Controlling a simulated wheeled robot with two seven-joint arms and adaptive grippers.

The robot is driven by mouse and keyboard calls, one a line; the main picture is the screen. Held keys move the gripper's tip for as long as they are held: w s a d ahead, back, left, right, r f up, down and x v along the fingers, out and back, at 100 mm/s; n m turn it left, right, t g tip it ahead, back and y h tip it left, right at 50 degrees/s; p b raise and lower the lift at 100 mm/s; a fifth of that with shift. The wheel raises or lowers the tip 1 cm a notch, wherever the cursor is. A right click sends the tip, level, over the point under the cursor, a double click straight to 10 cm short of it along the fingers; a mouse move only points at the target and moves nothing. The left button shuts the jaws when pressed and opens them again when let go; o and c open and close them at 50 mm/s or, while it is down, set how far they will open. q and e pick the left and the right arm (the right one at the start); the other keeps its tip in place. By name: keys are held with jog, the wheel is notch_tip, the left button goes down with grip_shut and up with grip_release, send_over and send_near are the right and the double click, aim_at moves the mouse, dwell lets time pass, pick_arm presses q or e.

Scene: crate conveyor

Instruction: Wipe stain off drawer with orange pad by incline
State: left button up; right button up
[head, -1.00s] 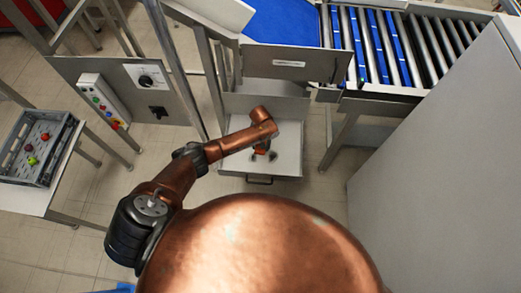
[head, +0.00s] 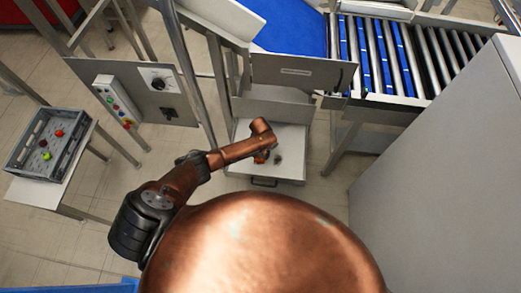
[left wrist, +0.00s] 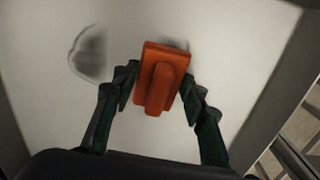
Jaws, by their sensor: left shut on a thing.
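The drawer (head: 243,167) is open, with a pale, flat inside surface that also fills much of the left wrist view (left wrist: 215,75). A dark grey stain (left wrist: 90,53) lies on it, left of the pad in the left wrist view. Another dark smudge (left wrist: 176,44) shows just behind the pad's far edge. My left gripper (left wrist: 160,100) is shut on the orange pad (left wrist: 165,62) by its raised grip. In the head view the pad (head: 260,158) is mostly hidden under my left wrist, with a dark mark (head: 278,159) to its right. Whether the pad touches the surface cannot be told.
The sloped panel and blue belt (head: 285,25) stand behind the drawer, with a roller conveyor (head: 430,50) at upper right. A control box (head: 118,100) and a grey crate (head: 75,150) are at left. A large grey cabinet (head: 440,160) bounds the right side.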

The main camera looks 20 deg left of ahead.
aim_at(258, 172)
pick_arm(q)
jog(key=shift+s, duration=0.35)
jog(key=s+p, duration=0.1)
jog(key=s+d+p, duration=0.1)
jog(key=s+p, duration=0.1)
jog(key=shift+s+f, duration=0.1)
jog(key=shift+s+d+f+p, duration=0.2)
jog(key=shift+s+p, duration=0.1)
jog(key=shift+s, duration=0.2)
jog(key=s+p, duration=0.3)
jog(key=shift+s+d+r, duration=0.1)
jog(key=shift+d+r, duration=0.05)
jog(key=shift+d, duration=0.2)
jog(key=shift+c, duration=0.6)
jog(key=shift+s, duration=0.1)
jog(key=shift+d, duration=0.1)
notch_tip(258, 172, up, 6)
jog(key=p, duration=0.6)
jog(key=shift+w, duration=0.25)
